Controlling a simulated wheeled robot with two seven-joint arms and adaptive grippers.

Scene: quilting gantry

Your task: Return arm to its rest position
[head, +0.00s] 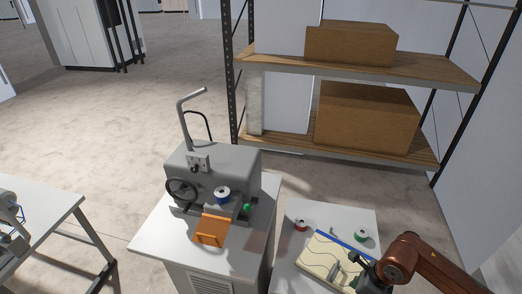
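My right arm (425,268), copper-coloured, comes in from the lower right corner. My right gripper (352,271), dark grey, is over the near right part of a cream board with wavy lines and a blue far edge (325,256). The gripper hides part of that board. I cannot tell whether its fingers are apart or closed, or whether they touch the board. My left gripper is not recognisable in view.
A grey machine (225,172) with a handwheel, a blue-and-white spool (222,193) and an orange plate (211,229) stands on a cabinet. A red spool (301,225) and a green spool (361,236) flank the board. Shelving (440,70) holds brown boxes behind. Another table (50,215) is left.

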